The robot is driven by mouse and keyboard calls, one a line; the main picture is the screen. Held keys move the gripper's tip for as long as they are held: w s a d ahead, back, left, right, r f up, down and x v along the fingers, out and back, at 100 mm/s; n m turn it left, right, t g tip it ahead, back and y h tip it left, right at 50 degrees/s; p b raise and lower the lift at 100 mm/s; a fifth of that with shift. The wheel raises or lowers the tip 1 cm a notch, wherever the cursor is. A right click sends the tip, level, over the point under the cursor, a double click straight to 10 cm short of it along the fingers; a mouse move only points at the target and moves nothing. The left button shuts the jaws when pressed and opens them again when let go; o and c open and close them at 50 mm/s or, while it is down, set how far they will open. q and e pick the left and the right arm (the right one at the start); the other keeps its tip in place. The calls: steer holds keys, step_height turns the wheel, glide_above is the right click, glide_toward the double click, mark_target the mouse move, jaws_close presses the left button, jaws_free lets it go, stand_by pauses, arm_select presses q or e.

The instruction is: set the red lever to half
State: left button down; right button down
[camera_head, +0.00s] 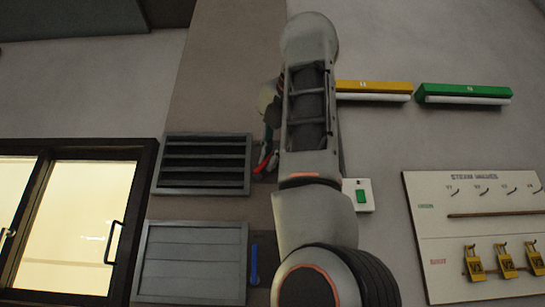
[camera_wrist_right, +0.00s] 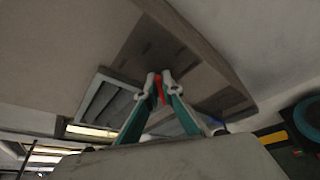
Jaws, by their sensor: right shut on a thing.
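The red lever (camera_head: 262,164) is on the wall just right of the upper grey louver (camera_head: 204,163), whose slats stand open. Its visible part slants down to the left; the rest is hidden by my right gripper and arm. My right gripper (camera_head: 269,152) is at the lever. In the right wrist view, my right gripper (camera_wrist_right: 160,80) is shut on the red lever (camera_wrist_right: 160,90), which shows as a red strip between the fingers. My left gripper is in neither view.
A blue lever (camera_head: 254,264) hangs straight down beside a lower louver (camera_head: 193,262) with closed slats. A glazed door (camera_head: 149,215) is at left. A green switch (camera_head: 361,196) and a steam-valve board (camera_head: 440,240) are at right. Yellow (camera_head: 372,87) and green (camera_head: 463,90) bars are above.

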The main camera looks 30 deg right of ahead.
steer(key=shift+w+a+n, duration=0.1)
steer(key=shift+w+n, duration=0.05)
steer(key=shift+n, duration=0.25)
steer(key=c, duration=2.2)
jaws_free()
steer(key=shift+w, duration=0.1)
steer(key=shift+r, duration=0.1)
